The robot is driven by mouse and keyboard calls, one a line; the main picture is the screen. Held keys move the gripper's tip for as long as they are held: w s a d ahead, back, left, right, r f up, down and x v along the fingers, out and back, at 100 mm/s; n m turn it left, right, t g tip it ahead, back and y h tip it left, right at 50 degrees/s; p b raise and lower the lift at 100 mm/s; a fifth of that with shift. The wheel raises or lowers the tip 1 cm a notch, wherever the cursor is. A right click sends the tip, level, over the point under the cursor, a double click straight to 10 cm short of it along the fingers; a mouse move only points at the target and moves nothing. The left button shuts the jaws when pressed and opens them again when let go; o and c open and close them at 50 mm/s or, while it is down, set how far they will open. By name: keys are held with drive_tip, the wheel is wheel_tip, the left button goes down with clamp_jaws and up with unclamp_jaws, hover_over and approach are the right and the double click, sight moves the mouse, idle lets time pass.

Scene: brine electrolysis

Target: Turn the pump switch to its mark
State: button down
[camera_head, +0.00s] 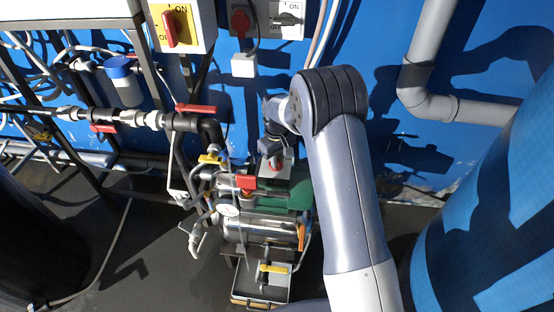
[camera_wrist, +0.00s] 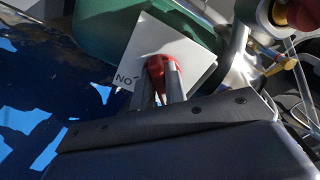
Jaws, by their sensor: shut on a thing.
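The pump switch is a red knob (camera_wrist: 155,66) on a white square plate (camera_wrist: 190,50), which is tilted in the wrist view. In the head view the knob (camera_head: 276,168) is a small red patch under my gripper (camera_head: 276,157), above the green pump body (camera_head: 293,195).
Red-handled pipe valves (camera_head: 194,108) stand left of the pump, with a yellow valve handle (camera_head: 209,159) close by. A blue barrel (camera_head: 490,220) stands at right.

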drive_tip(key=c, duration=1.4)
unclamp_jaws()
drive_tip(key=shift+c, duration=0.2)
drive_tip(key=shift+r, duration=0.1)
wheel_tip(320, 180, up, 11)
drive_tip(key=shift+p, duration=0.3)
wheel_tip(320, 180, down, 11)
drive_tip(key=shift+r+b, duration=0.1)
drive_tip(key=shift+b, duration=0.2)
drive_tip(key=shift+f, duration=0.25)
drive_tip(key=shift+r, duration=0.1)
